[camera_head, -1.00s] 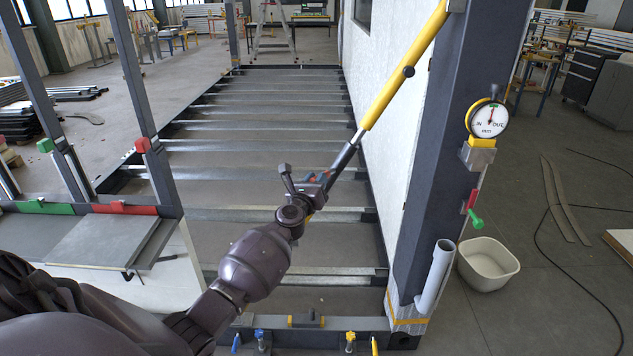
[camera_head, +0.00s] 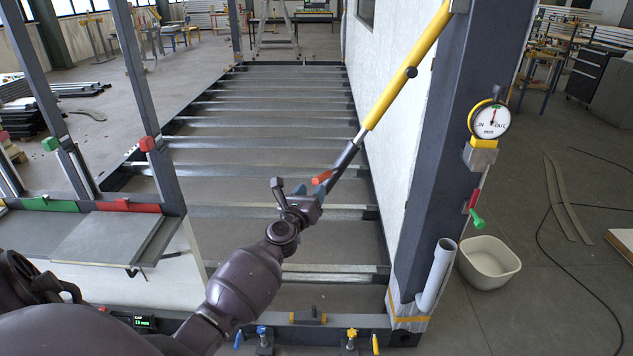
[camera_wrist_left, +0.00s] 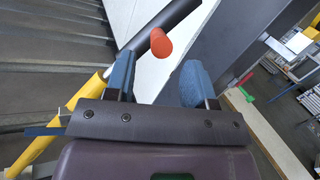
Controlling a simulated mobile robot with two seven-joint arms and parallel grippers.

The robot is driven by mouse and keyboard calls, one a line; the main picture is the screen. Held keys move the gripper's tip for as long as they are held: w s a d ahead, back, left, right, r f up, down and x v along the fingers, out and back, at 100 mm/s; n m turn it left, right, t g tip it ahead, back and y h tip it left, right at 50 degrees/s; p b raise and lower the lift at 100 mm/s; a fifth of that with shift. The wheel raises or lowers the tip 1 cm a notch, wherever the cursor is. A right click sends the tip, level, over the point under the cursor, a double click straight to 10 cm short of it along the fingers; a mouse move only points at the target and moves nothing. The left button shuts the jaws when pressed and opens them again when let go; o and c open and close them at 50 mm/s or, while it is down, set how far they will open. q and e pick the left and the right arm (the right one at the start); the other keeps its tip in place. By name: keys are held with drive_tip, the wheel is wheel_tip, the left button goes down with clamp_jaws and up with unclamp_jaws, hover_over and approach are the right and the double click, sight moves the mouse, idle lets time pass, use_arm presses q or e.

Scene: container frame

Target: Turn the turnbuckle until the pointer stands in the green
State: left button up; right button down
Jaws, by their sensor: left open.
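The turnbuckle (camera_head: 395,88) is a yellow tube slanting from the top of the grey post down to a dark lower rod. A black knob sits on the tube. An orange-red handle end (camera_head: 322,177) stands out near the rod's lower part. My left gripper (camera_head: 312,192) is at that lower end. In the left wrist view its blue fingers (camera_wrist_left: 157,80) are apart, with the orange-red handle (camera_wrist_left: 161,43) just beyond their tips, apparently not gripped. The gauge (camera_head: 491,121) on the post has a white dial marked IN and OUT.
A white wall panel (camera_head: 395,150) runs behind the turnbuckle, beside the grey post (camera_head: 445,150). A white tub (camera_head: 488,262) stands on the floor right of it. A green lever (camera_head: 477,219) hangs on the post. Ribbed floor beams (camera_head: 270,150) lie left, with open room above them.

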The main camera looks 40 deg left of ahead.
use_arm(q)
drive_tip(key=shift+v, duration=2.65)
drive_tip(key=s+d+f+m+g+h, duration=0.15)
drive_tip(key=d+m, duration=0.25)
drive_tip(key=m, duration=0.7)
drive_tip(key=s+d+f+m+h, duration=0.2)
drive_tip(key=d+m+h, duration=0.15)
drive_tip(key=m, duration=0.85)
drive_tip(key=s+d+f+m+g+h, duration=0.15)
drive_tip(key=d+m, duration=0.25)
drive_tip(key=m, duration=0.7)
drive_tip(key=s+d+f+m+g+y, duration=0.1)
drive_tip(key=s+d+f+m+g, duration=0.1)
drive_tip(key=s+f+m, duration=0.2)
drive_tip(key=s+d+f+m+g+y, duration=0.1)
drive_tip(key=s+f+m, duration=0.3)
drive_tip(key=s+f, duration=0.6)
drive_tip(key=s+d+g, duration=0.1)
drive_tip(key=s, duration=0.6)
drive_tip(key=shift+d+m+b, duration=0.25)
drive_tip(key=shift+m+b, duration=0.05)
drive_tip(key=shift+b, duration=0.1)
